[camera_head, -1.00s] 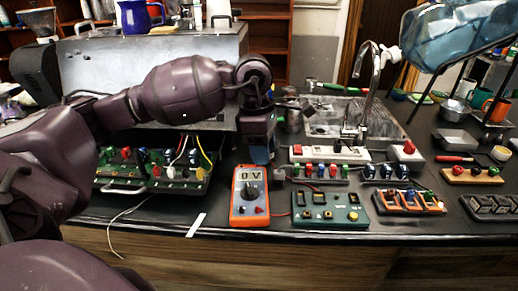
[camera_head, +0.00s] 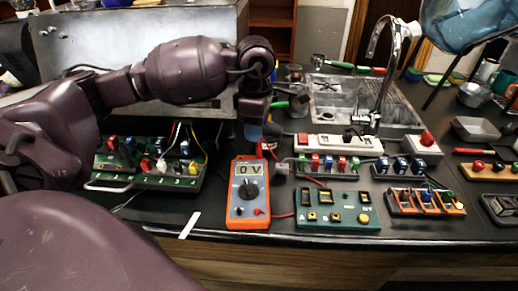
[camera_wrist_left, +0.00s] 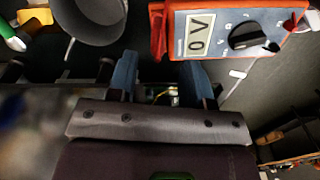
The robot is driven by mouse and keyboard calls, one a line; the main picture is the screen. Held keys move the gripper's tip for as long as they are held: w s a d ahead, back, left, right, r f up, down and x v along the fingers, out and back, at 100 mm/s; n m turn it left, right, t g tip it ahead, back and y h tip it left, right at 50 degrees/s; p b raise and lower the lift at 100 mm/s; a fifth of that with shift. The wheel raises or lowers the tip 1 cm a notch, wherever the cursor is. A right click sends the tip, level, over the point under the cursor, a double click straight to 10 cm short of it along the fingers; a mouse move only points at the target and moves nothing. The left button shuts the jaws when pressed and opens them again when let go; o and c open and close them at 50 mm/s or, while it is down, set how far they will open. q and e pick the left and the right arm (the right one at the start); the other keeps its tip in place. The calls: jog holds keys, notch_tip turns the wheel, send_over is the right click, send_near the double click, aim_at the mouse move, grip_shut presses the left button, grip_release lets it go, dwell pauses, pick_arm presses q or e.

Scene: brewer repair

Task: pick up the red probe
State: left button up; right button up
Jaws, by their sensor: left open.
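My left gripper (camera_head: 253,132) hangs just behind the top of the orange multimeter (camera_head: 248,190), which lies on the dark counter and reads 0 V. In the left wrist view its two blue fingers (camera_wrist_left: 158,66) are apart with nothing clearly held between them. The multimeter (camera_wrist_left: 228,30) is at the top right there. A small red item (camera_head: 268,145) shows just right of the fingers in the head view; I cannot tell whether it is the red probe. A thin red lead (camera_head: 283,215) leaves the multimeter's lower right. My right gripper is not in view.
A green board (camera_head: 322,210) with a yellow button lies right of the multimeter. A green wired panel (camera_head: 150,178) with a handle is to its left. A white power strip (camera_head: 335,142), a sink and a tap (camera_head: 385,70) stand behind. Front counter edge is mostly clear.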

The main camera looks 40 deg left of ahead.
aim_at(259, 157)
pick_arm(q)
jog(key=shift+w+d+f, duration=0.1)
jog(key=shift+w+f, duration=0.05)
jog(key=shift+f, duration=1.25)
jog(key=shift+w+d+f, duration=0.1)
jog(key=shift+f, duration=1.25)
grip_shut()
